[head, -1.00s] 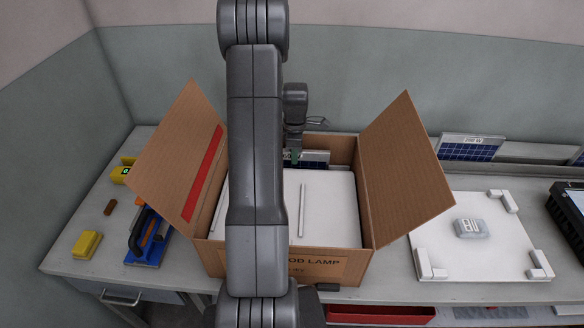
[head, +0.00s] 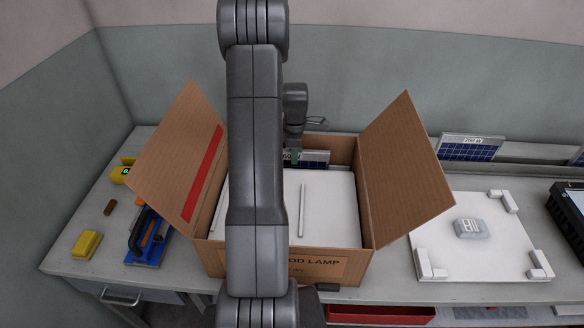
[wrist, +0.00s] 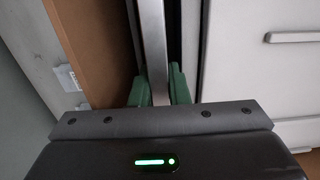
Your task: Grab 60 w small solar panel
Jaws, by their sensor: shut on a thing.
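The small solar panel (head: 312,158) stands upright at the back inside the open cardboard box (head: 370,185). Its label is partly hidden by my gripper, and only part of a "60" shows. My gripper (head: 292,157) reaches down at the back of the box. In the wrist view, the green fingers of my gripper (wrist: 160,88) are shut on the panel's thin silver edge (wrist: 152,40), one on each side. The panel's lower part is hidden behind the white foam insert (head: 330,200).
Brown box flaps stand up at left (head: 178,150) and right (head: 405,160). A 200 W panel (head: 470,148) is at the back right. A white plate (head: 500,255) with corner blocks lies right of the box. A blue tool (head: 148,240) and yellow block (head: 87,244) lie left.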

